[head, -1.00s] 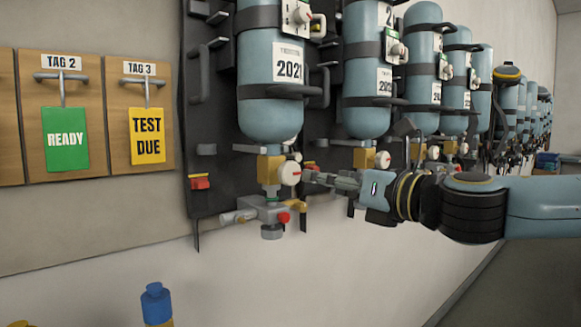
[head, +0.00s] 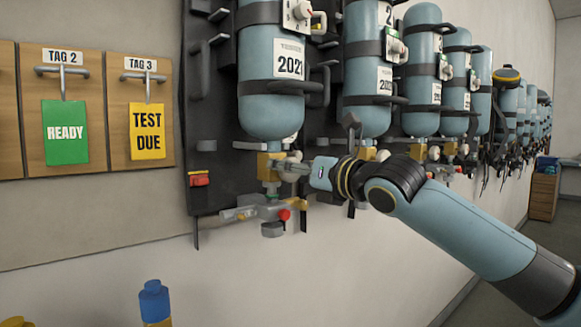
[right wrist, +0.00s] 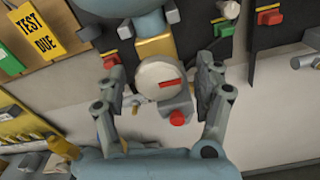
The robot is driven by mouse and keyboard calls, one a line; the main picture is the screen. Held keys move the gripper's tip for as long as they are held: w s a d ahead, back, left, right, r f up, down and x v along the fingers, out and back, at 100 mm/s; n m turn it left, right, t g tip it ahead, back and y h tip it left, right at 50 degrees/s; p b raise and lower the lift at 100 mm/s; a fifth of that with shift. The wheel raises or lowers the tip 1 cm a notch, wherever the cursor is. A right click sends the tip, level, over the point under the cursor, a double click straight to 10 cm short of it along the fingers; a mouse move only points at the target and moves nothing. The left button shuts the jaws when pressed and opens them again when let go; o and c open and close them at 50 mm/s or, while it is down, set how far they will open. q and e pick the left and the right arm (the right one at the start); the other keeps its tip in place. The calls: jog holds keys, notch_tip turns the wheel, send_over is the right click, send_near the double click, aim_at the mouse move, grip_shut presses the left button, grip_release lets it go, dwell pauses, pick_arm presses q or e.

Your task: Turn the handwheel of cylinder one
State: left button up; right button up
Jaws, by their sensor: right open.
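The nearest blue cylinder (head: 271,100), with a 2021 label, hangs on the black wall panel with a brass valve (head: 270,167) below it. Its round pale handwheel (right wrist: 158,80), with a red mark on its face, shows in the right wrist view. In the head view the wheel is mostly hidden by my right gripper (head: 290,168). In the right wrist view my right gripper (right wrist: 160,84) is open, with one finger on each side of the handwheel. I cannot tell whether the fingers touch it. My left gripper is not in view.
A grey fitting with a red knob (head: 284,215) sits just below the valve. More cylinders (head: 368,75) stand in a row to the right. A READY tag (head: 66,131) and a TEST DUE tag (head: 147,130) hang left. A blue-capped bottle (head: 154,300) is low in front.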

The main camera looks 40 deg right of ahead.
jog(key=shift+w+a, duration=0.1)
jog(key=shift+w, duration=0.4)
jog(key=c, duration=1.2)
jog(key=shift+o, duration=0.2)
